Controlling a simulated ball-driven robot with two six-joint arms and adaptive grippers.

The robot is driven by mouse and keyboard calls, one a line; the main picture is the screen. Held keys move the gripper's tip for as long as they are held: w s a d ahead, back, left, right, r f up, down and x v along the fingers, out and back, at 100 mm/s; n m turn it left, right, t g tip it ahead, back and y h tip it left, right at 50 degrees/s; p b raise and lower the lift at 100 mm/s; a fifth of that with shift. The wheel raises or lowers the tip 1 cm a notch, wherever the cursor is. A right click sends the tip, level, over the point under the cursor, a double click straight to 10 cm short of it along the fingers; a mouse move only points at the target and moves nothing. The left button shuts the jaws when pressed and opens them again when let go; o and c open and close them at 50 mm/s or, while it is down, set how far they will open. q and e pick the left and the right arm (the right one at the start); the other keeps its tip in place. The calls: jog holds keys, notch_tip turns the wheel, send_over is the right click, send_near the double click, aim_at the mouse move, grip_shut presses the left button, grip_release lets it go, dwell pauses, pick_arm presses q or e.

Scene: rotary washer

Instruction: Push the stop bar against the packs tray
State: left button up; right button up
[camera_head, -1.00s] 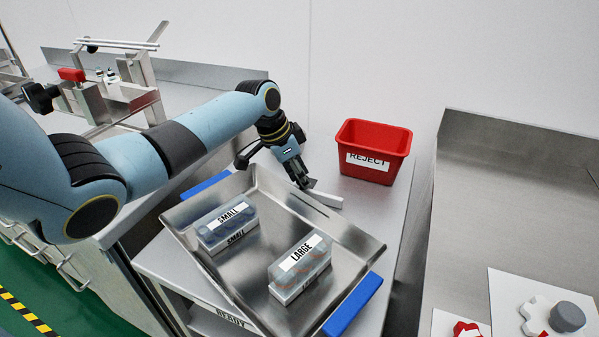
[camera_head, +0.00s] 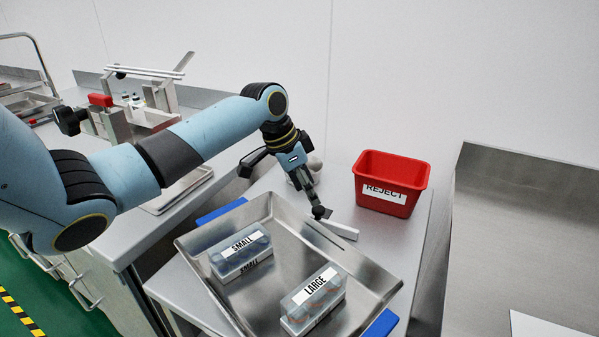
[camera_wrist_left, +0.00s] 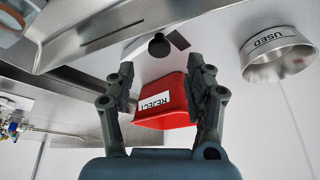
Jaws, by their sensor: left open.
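The packs tray (camera_head: 372,296) is a shallow steel tray with blue handles, holding a SMALL pack (camera_head: 240,256) and a LARGE pack (camera_head: 313,299). The pale stop bar (camera_head: 341,230) lies along the tray's far right side, close to the rim; I cannot tell whether they touch. My left gripper (camera_head: 318,205) points down at the bar's left end, and its fingertips overlap a dark part there. In the left wrist view the gripper (camera_wrist_left: 162,85) has its fingers apart with nothing held between them. My right gripper is not in view.
A red REJECT bin (camera_head: 392,184) stands behind the bar, and shows beyond the fingers in the wrist view (camera_wrist_left: 165,105). A USED cup (camera_wrist_left: 275,55) is to its right there. A steel fixture with a red block (camera_head: 101,100) stands at the back left.

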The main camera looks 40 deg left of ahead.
pick_arm(q)
jog(key=v, duration=0.6)
jog(key=shift+s, duration=0.1)
dwell(0.4)
